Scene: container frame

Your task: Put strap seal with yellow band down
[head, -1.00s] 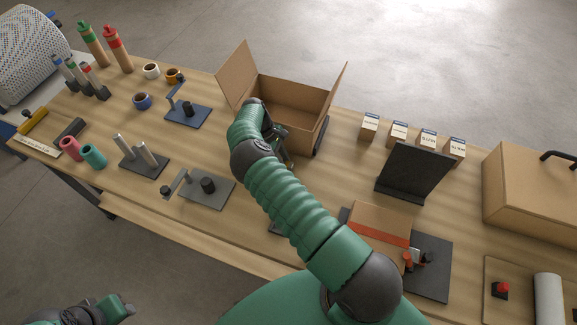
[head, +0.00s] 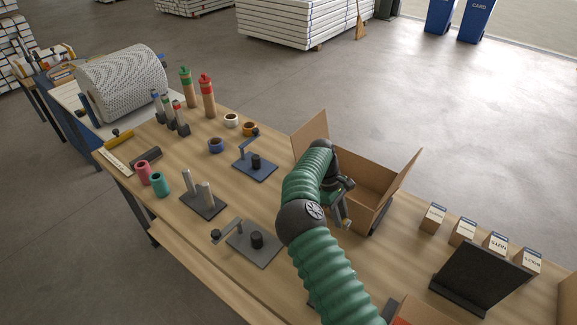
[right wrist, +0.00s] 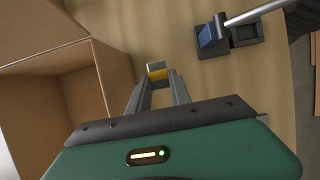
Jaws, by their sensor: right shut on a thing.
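My right gripper (head: 344,208) is over the wooden table, just in front of the near side of an open cardboard box. In the right wrist view its two grey fingers (right wrist: 157,88) are closed on a small strap seal with a yellow band (right wrist: 158,74). The seal has a pale grey end beyond the band. The fingers hide part of it. I cannot tell whether it touches the table top. In the head view the seal is too small to make out clearly. My left gripper is out of view.
The open cardboard box (head: 376,207) stands beside the gripper. Stands (head: 203,206), (head: 256,250) and (head: 254,166) are to the left. Small labelled boxes (head: 463,232) and a dark panel (head: 482,274) are to the right. Bare table lies around the gripper.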

